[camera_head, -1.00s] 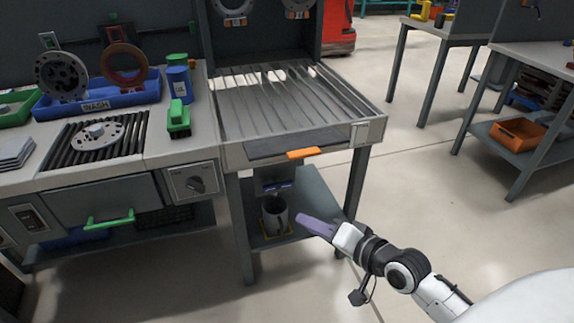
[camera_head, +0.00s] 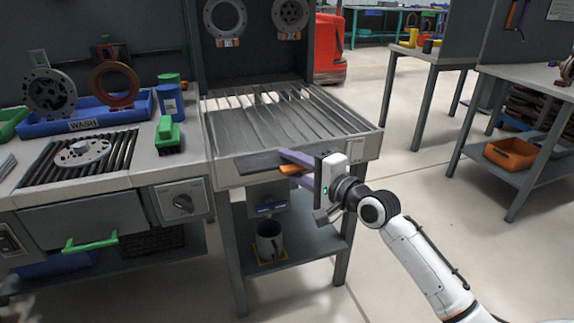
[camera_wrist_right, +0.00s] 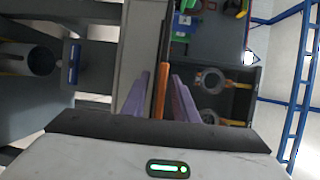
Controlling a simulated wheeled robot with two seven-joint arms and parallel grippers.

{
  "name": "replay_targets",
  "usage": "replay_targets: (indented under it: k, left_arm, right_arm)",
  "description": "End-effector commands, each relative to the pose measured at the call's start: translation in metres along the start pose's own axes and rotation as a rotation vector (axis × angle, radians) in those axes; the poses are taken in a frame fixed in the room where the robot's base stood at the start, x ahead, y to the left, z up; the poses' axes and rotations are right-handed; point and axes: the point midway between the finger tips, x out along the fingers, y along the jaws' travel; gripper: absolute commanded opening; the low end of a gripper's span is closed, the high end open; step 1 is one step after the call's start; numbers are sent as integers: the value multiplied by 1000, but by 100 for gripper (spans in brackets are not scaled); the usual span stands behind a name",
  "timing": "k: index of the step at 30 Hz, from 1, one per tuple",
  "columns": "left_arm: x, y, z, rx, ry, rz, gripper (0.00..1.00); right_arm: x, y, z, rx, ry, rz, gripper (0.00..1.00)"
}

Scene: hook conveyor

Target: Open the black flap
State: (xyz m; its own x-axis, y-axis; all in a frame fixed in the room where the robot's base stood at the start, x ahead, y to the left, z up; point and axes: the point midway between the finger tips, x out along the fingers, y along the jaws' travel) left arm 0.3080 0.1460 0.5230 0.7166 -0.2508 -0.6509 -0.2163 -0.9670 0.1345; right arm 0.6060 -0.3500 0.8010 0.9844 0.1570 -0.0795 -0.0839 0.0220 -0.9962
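The black flap (camera_head: 258,163) lies at the front edge of the slatted table and looks closed, roughly flat. Its orange handle (camera_head: 290,169) is at the flap's right front. My right gripper (camera_head: 294,168) has purple fingers, one on each side of the orange handle. In the right wrist view, the handle (camera_wrist_right: 160,92) runs between the two fingers, with gaps visible beside it, so the gripper is open around it. The flap shows there nearly edge-on as a dark strip (camera_wrist_right: 164,42). My left gripper is not in view.
The slatted table (camera_head: 285,112) stands behind the flap. A grey cup (camera_head: 269,240) sits on the shelf below. At left are a blue WASH tray (camera_head: 95,118), a green brush (camera_head: 168,135) and a drawer with a green handle (camera_head: 90,242). Floor to the right is clear.

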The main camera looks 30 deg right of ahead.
Motion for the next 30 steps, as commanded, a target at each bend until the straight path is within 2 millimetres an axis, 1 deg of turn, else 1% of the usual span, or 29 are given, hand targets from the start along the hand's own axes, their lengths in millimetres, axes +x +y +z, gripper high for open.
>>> replay_targets:
  k: [1, 4, 13, 15, 18, 30]
  left_arm:
    - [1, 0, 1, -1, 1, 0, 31]
    - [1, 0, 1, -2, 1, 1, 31]
    - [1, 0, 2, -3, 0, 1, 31]
    - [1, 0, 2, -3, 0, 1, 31]
    - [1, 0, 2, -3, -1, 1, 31]
    - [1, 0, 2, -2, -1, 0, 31]
  right_arm:
    - [5, 0, 0, 1, 0, -1, 27]
    - [10, 0, 0, -1, 0, 0, 27]
    - [12, 0, 0, -1, 0, 1, 27]
    - [12, 0, 0, -1, 0, 1, 15]
    - [11, 0, 0, -1, 0, 1, 0]
    - [11, 0, 0, -1, 0, 2, 0]
